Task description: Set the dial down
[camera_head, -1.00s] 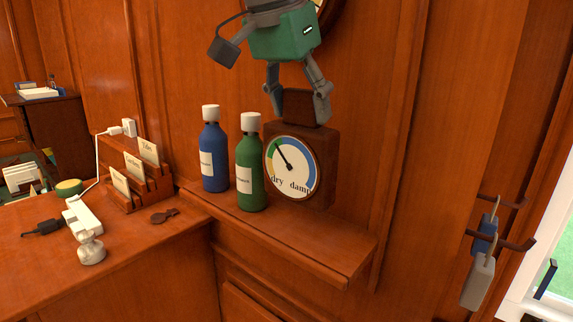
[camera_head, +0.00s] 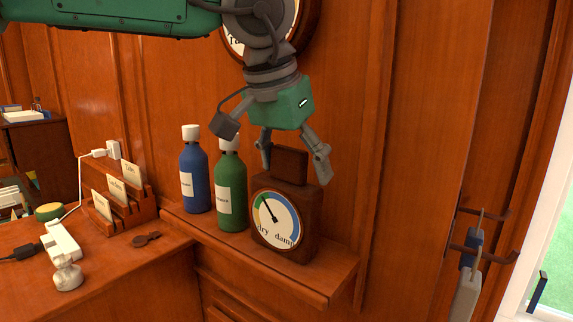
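The dial (camera_head: 276,220) is a dark wooden block with a round white face reading "dry" and "damp" and a raised grip on top. It stands upright on the wooden ledge (camera_head: 325,280), right of the green bottle. My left gripper (camera_head: 293,160) comes down from above, with its fingers spread on either side of the dial's grip. Gaps show between the fingers and the grip, and it holds nothing. My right gripper is out of view.
A green bottle (camera_head: 231,190) and a blue bottle (camera_head: 194,176) stand close to the dial's left. The ledge's right end is free. A desk (camera_head: 125,265) with a card holder (camera_head: 118,205) is at left.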

